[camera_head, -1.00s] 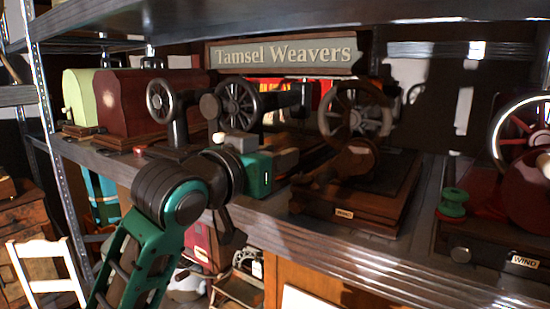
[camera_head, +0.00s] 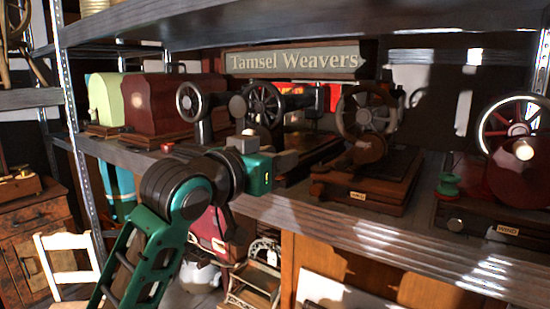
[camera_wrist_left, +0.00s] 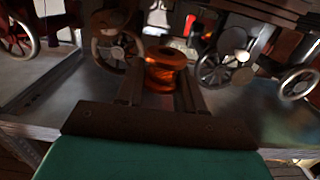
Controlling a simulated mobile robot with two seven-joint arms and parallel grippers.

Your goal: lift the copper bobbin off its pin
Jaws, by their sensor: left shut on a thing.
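The copper bobbin (camera_wrist_left: 166,70) shows in the left wrist view as a shiny orange spool, upright between the fingers of my left gripper (camera_wrist_left: 163,88). The fingers are shut on it. In the head view my left gripper (camera_head: 284,162) is at the shelf's front edge, left of the brown wooden machine, and I cannot make out the bobbin there. Whether a pin is still inside the bobbin cannot be seen. My right gripper is in neither view.
A brown wheeled machine (camera_head: 368,188) stands on the shelf (camera_head: 345,222), with black wheeled machines (camera_head: 262,104) to its left. A green spool (camera_head: 447,184) sits on the machine at right. An upper shelf hangs overhead. A white chair (camera_head: 68,262) stands lower left.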

